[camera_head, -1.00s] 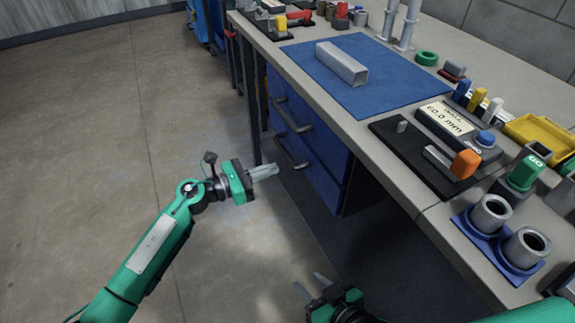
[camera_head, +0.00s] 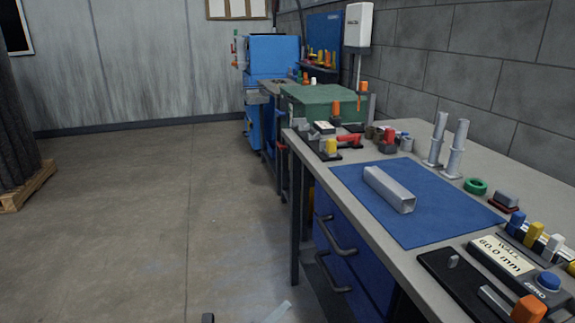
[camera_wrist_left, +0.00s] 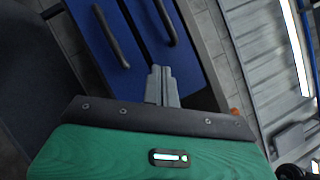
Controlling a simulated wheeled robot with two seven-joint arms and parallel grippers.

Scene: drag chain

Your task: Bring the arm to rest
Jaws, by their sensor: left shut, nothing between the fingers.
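My left gripper (camera_wrist_left: 161,78) shows in the left wrist view with its two grey fingers together and nothing between them. Beyond it in that view is the blue drawer front (camera_wrist_left: 115,45) with dark handles, apart from the fingers. In the head view only a small tip of the left gripper (camera_head: 278,312) shows at the bottom edge, in front of the bench and left of the drawers. My right gripper is outside both current views.
The workbench (camera_head: 445,270) runs along the right. A blue mat (camera_head: 400,225) on it bears a grey square tube (camera_head: 388,190). Open floor (camera_head: 150,220) lies to the left.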

